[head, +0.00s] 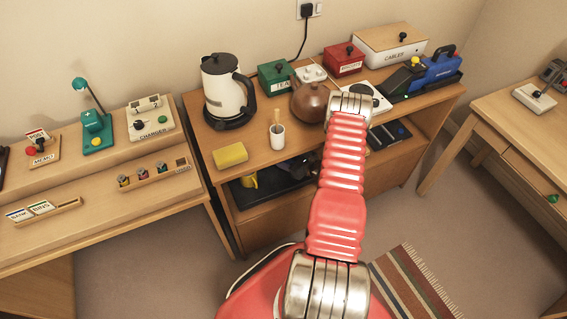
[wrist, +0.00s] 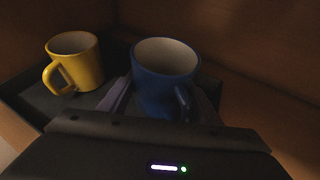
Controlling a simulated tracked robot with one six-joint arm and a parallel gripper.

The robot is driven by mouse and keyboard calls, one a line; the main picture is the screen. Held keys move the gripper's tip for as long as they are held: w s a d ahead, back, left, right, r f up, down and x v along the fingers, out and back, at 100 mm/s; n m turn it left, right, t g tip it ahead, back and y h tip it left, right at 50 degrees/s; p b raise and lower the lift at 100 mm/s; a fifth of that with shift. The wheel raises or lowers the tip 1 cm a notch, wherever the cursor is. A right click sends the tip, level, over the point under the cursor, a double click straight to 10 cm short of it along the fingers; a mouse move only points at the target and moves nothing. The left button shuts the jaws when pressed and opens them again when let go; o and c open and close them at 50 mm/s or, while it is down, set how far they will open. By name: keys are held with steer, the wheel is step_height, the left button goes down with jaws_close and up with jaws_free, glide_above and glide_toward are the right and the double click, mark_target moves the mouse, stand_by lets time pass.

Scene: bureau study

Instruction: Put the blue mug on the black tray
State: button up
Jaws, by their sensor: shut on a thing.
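The blue mug (wrist: 160,92) is upright in the wrist view, between the two fingers of my gripper (wrist: 162,100). The gripper is shut on it, and its handle points toward the lower right. The black tray (wrist: 22,88) is at the left, with its right part hidden behind the mug and gripper. I cannot tell whether the mug touches the tray. In the head view the tray (head: 262,198) lies on the cabinet's lower shelf, and my arm hides much of the area to its right.
A yellow mug (wrist: 78,62) stands on the tray, left of the blue mug and close to it. Brown cabinet walls are close behind and to the right. On the cabinet top above are a kettle (head: 222,92), a white cup (head: 277,137) and a yellow sponge (head: 230,155).

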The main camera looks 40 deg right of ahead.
mark_target(288, 163)
steer(key=shift+f, duration=1.65)
steer(key=shift+w+a+f, duration=0.1)
steer(key=shift+a+f, duration=0.05)
steer(key=shift+f, duration=0.1)
steer(key=o, duration=1.3)
steer(key=shift+f, duration=0.15)
steer(key=v, duration=1.2)
